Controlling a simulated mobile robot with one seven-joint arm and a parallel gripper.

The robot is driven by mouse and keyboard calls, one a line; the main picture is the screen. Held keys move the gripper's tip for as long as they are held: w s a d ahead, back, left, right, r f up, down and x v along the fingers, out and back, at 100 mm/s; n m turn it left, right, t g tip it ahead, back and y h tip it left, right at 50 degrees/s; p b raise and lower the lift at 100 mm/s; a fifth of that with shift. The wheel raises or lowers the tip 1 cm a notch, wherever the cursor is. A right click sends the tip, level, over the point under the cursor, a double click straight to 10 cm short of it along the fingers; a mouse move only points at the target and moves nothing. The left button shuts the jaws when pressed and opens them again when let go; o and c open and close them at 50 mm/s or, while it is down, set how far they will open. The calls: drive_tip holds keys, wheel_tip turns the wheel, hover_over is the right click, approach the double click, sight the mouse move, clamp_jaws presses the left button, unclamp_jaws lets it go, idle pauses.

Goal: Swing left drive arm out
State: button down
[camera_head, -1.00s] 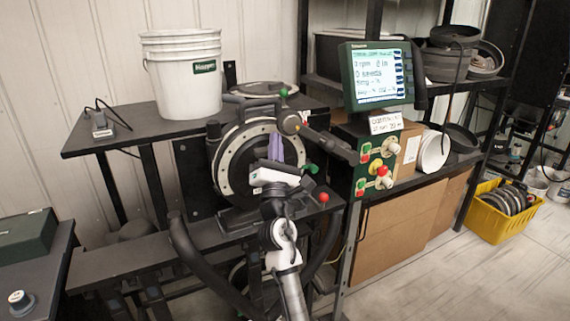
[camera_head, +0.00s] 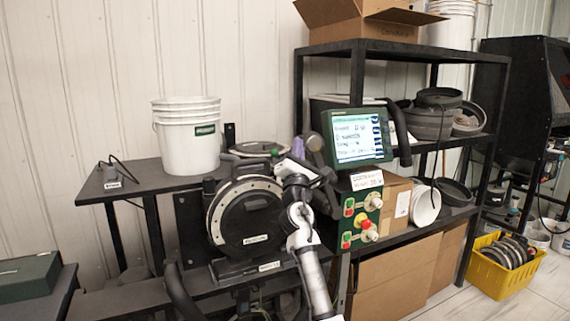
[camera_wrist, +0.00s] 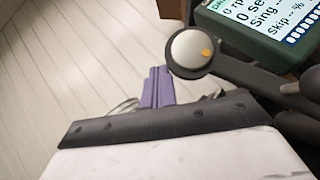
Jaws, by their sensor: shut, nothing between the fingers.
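The seed meter (camera_head: 246,218) is a round black disc with a pale studded rim, upright on the stand in the head view. The left drive arm's grey round end (camera_head: 314,141) is right of the meter, beside the monitor. In the wrist view this round end (camera_wrist: 192,52) has an orange dot, and its dark bar runs right, under the monitor. My gripper (camera_head: 298,148) has purple fingers, shut and empty, just left of the round end. My wrist hides part of the drive arm in the head view.
The monitor (camera_head: 357,137) and the button box (camera_head: 362,218) stand close right of my arm. A white bucket (camera_head: 187,140) sits on the bench at left. Shelving (camera_head: 400,52) fills the right; a yellow crate (camera_head: 506,265) is on the floor.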

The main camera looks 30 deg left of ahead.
drive_tip(key=w+d+r, duration=0.3)
drive_tip(key=w+d, duration=0.1)
drive_tip(key=w, duration=0.2)
drive_tip(key=shift+w+d+r, duration=0.15)
drive_tip(key=shift+w+d, duration=0.05)
drive_tip(key=shift+d, duration=0.15)
